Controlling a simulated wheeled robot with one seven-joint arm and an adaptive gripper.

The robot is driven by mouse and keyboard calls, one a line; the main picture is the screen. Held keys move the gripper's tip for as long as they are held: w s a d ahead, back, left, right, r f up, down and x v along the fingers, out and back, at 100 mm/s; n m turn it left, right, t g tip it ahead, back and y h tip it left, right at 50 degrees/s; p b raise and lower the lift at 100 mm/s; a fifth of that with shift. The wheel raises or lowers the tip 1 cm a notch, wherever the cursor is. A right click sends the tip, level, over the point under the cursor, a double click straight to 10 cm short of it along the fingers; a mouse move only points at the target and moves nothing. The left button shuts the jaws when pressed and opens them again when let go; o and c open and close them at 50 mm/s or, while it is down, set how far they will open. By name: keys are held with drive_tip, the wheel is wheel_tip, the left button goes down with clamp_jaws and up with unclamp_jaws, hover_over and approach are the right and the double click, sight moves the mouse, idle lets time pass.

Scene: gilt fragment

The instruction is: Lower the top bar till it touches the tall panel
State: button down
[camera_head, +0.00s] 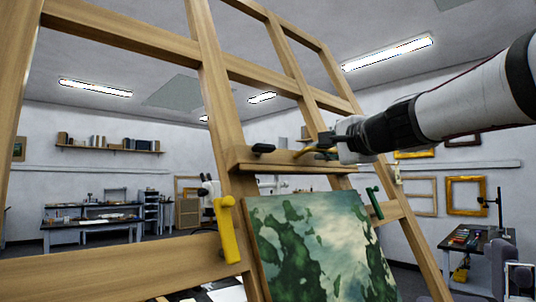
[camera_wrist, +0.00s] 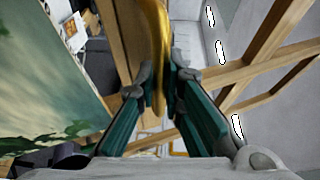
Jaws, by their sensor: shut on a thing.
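The wooden top bar (camera_head: 290,168) lies across the large easel frame. A gap shows between it and the top edge of the tall panel (camera_head: 318,245), a green and white painting leaning below. A brass curved handle (camera_head: 315,151) sits on the bar. My gripper (camera_head: 332,147) reaches in from the right and is shut on this handle. In the wrist view, the gold handle (camera_wrist: 160,45) stands between the two fingers of my gripper (camera_wrist: 160,80). The panel's painted face (camera_wrist: 45,75) is at the left there. The fingertips are small in the head view.
A yellow clamp (camera_head: 228,232) and a green clamp (camera_head: 375,204) sit at the panel's left and right sides. A dark knob (camera_head: 263,148) is on the bar's left part. Easel uprights (camera_head: 220,90) and crossbars surround my arm. Desks (camera_head: 92,222) stand far behind.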

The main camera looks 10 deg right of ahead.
sight(318, 167)
drive_tip(key=f+b, duration=0.2)
drive_tip(key=f, duration=0.1)
drive_tip(key=shift+s+d+f+b, duration=0.2)
drive_tip(key=shift+s+d+b, duration=0.15)
drive_tip(key=shift+b, duration=0.05)
drive_tip(key=shift+s+d+f+b, duration=0.2)
drive_tip(key=shift+s+f+b, duration=0.2)
drive_tip(key=shift+f+b, duration=0.2)
drive_tip(key=c, duration=1.7)
unclamp_jaws()
drive_tip(key=shift+r, duration=0.1)
drive_tip(key=v, duration=1.2)
